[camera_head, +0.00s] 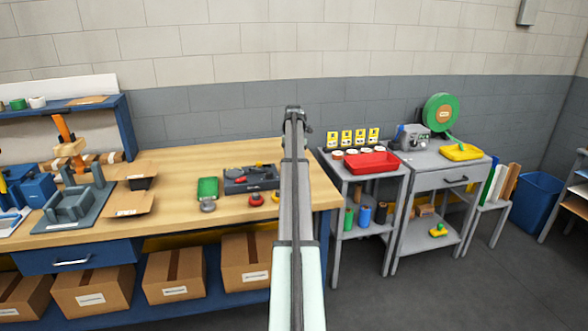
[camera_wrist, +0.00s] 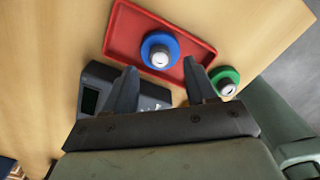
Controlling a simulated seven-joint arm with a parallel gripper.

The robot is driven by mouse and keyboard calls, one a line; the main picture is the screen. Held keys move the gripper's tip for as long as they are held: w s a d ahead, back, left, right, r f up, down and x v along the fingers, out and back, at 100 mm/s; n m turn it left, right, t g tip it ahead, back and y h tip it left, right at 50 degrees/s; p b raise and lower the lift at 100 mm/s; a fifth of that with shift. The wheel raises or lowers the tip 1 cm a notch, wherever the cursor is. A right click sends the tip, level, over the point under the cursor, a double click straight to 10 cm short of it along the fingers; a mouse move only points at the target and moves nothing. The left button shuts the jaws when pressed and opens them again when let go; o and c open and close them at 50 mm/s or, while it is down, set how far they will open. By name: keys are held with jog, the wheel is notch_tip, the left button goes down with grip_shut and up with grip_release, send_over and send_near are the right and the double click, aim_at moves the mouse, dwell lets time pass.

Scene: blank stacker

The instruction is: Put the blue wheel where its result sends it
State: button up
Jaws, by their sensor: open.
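In the wrist view a blue wheel (camera_wrist: 150,42) with a pale metal hub lies flat in a shallow red tray (camera_wrist: 122,28) on a wooden surface. My gripper (camera_wrist: 159,64) is open and empty, its two fingers pointing toward the tray's near edge and the wheel. The wheel appears ahead of the gap between them, not held. A grey device (camera_wrist: 91,101) with a small dark display sits below the tray, partly hidden behind my left finger. I can read no result on it. In the head view my arm stands across the middle, and I cannot make out my gripper or the blue wheel.
A green wheel (camera_wrist: 219,76) with a pale hub is beside the tray, near my right finger. In the head view a grey side table (camera_head: 330,160) holds another red tray (camera_head: 372,165) and several yellow cards. A yellow tray (camera_head: 461,154) and a green round-headed device (camera_head: 440,103) stand farther right.

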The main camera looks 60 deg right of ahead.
notch_tip(320, 180, up, 8)
jog(key=shift+r, duration=0.2)
jog(key=shift+w, duration=0.1)
dwell(0.6)
